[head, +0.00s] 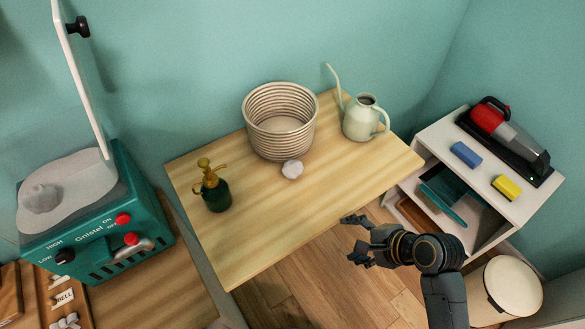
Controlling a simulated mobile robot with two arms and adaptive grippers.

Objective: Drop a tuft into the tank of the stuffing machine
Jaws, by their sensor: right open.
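The stuffing machine (98,232) is a teal box at the left with its pale lid (85,85) raised. A pale grey fluffy mass fills its open top, with a rounded lump (40,198) at the left; I cannot tell whether that lump is a separate tuft. A small whitish, round tuft (292,169) lies on the wooden table, just in front of the ribbed basket. My right gripper (355,241) is open and empty, off the table's front right edge, to the lower right of the tuft. My left gripper is not in view.
The table (255,243) also holds the ribbed basket (262,142), a dark green spray bottle (215,195) and a pale watering can (361,120). A white shelf (440,150) with a red handheld vacuum (489,115) stands at the right. The table's front is clear.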

